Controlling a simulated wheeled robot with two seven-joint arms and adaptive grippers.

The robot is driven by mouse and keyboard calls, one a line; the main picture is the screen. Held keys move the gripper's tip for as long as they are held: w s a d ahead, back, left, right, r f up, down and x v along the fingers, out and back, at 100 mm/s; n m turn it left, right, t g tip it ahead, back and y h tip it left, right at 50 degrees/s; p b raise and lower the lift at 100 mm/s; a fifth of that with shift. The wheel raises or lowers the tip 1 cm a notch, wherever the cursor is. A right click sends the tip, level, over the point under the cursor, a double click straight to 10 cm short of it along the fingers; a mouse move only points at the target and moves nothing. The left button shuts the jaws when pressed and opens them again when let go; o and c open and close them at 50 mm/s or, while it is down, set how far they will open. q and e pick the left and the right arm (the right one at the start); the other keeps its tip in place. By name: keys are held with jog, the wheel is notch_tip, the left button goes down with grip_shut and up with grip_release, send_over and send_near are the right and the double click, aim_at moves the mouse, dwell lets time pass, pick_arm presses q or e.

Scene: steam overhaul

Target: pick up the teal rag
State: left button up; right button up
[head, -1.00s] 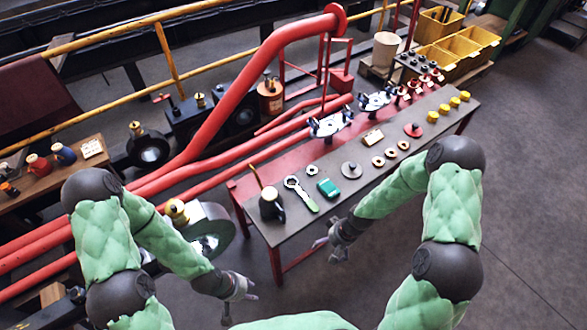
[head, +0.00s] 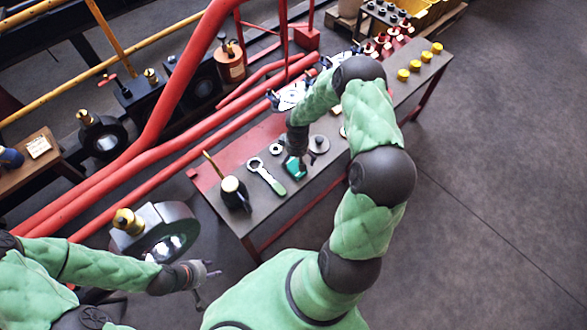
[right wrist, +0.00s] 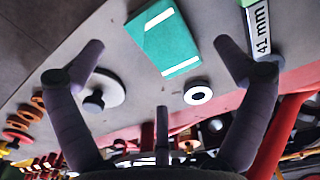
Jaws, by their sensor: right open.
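The teal rag (head: 292,170) lies flat on the grey bench, partly hidden by my right gripper in the head view. In the right wrist view the rag (right wrist: 168,38) is a folded teal rectangle with pale stripes. My right gripper (right wrist: 160,73) is open and empty there, its fingers spread wide on either side of the rag's line. In the head view my right gripper (head: 298,152) hangs just over the rag. My left gripper (head: 208,284) has its fingers spread, empty, away from the bench at the lower left.
A green-handled wrench (head: 266,176) marked 41 mm lies beside the rag, with a small ring (right wrist: 198,92) near it. A round grey disc (head: 319,145) lies on the other side. A dark oil can (head: 234,194) stands at the bench's near left end (head: 222,213).

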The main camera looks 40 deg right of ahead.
aim_at(295, 168)
jog(key=f, duration=0.2)
jog(key=f+b, duration=0.1)
jog(key=f, duration=0.1)
jog(key=f+b, duration=0.1)
jog(key=f, duration=0.1)
jog(key=shift+d, duration=0.25)
jog(key=shift+r, duration=0.1)
jog(key=c, duration=1)
